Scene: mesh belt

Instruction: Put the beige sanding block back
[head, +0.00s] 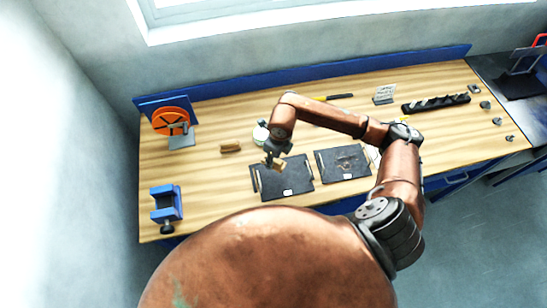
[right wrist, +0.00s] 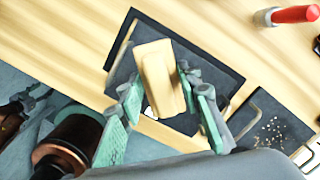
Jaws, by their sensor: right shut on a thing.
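The beige sanding block (right wrist: 157,78) is between the fingers of my right gripper (right wrist: 165,92) in the right wrist view. The gripper is shut on it. In the head view, the right gripper (head: 274,156) and the block (head: 279,165) are over the back edge of the left dark tray (head: 298,173). The same tray (right wrist: 215,75) lies behind the block in the wrist view. I cannot tell how high the block is above it. Another brownish block (head: 230,146) lies on the wood to the left. My left gripper is in neither view.
A second dark tray (head: 327,166) with debris lies to the right. A pale round item (head: 260,132) stands behind the gripper. An orange disc tool (head: 170,121) and a blue vise (head: 166,203) are at the left, a black rack (head: 436,103) at the back right. Wood around the loose block is clear.

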